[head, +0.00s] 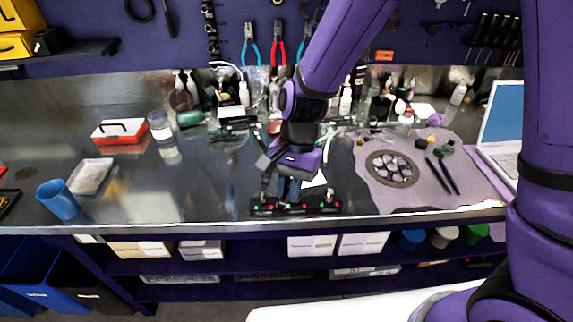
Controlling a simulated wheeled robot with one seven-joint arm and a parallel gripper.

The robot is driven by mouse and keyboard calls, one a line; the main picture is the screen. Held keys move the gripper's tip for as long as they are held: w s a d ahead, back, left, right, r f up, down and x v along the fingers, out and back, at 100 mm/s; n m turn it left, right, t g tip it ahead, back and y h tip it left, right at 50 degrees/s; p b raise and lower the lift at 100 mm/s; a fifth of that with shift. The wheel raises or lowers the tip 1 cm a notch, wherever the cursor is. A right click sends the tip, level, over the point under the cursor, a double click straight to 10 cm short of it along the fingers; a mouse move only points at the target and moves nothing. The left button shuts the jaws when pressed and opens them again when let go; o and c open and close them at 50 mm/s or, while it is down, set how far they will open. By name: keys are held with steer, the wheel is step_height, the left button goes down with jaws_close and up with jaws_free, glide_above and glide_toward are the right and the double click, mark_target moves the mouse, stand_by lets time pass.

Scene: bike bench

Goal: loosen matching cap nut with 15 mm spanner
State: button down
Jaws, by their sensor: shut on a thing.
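My gripper (288,188) points down at the bench's front edge, near the middle of the head view. It is shut on a slim dark thing that fits a spanner, mostly hidden by the fingers; its size mark cannot be read. Right below is a low black bar (262,208) with small red and green marks, lying along the front edge. The fingertips and held thing are at or just above this bar; contact cannot be told. Single cap nuts are too small to make out, and any spanner jaw on a nut is hidden.
A blue cup (57,200), a white tray (91,176) and a red box (119,132) stand left. A grey mat (400,195) with a round part and dark tools lies right, beside a laptop (503,120). Bottles crowd the back. Bare steel (180,190) lies left of my gripper.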

steer(key=shift+w, duration=0.35)
steer(key=shift+f, duration=0.1)
steer(key=shift+f, duration=0.15)
steer(key=shift+f, duration=3.35)
steer(key=shift+f, duration=0.1)
